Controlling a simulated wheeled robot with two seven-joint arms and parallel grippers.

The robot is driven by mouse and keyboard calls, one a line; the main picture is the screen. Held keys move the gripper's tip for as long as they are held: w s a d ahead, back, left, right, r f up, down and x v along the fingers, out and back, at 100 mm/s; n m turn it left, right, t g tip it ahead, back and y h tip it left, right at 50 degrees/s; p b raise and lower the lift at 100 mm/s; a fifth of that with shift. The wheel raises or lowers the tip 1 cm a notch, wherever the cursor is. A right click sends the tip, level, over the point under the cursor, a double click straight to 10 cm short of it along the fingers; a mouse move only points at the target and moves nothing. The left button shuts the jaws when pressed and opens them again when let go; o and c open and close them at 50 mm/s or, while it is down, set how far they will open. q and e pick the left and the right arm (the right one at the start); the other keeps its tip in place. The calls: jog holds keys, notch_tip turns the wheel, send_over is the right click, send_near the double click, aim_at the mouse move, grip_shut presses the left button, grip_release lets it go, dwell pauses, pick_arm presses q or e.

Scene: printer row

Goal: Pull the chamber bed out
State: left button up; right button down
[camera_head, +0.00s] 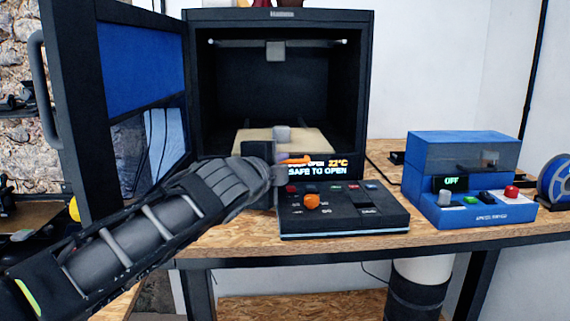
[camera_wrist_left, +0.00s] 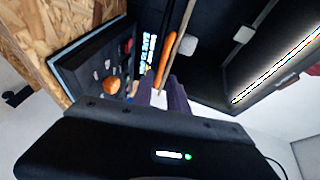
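The open black printer chamber (camera_head: 197,100) stands at the back of the bench. Inside it lies the beige chamber bed (camera_head: 250,138), with a small grey block (camera_head: 282,134) on it. An orange handle bar (camera_head: 296,160) is at the bed's front; it also shows in the left wrist view (camera_wrist_left: 172,58). My left gripper (camera_head: 276,157) is at the handle's left end. In the left wrist view its fingers (camera_wrist_left: 162,92) are close together, with the bar's end at their narrow gap. I cannot tell whether they clamp it. My right gripper is not in view.
The chamber door (camera_head: 85,100) stands open at the left. A control panel with an orange knob (camera_head: 311,201) sits in front, its display reading SAFE TO OPEN. A blue box (camera_head: 470,205) reading OFF and a blue spool (camera_head: 555,182) are at the right.

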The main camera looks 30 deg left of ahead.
pick_arm(q)
jog(key=v, duration=0.3)
jog(key=shift+s+d, duration=0.1)
jog(key=shift+s, duration=0.2)
dwell(0.3)
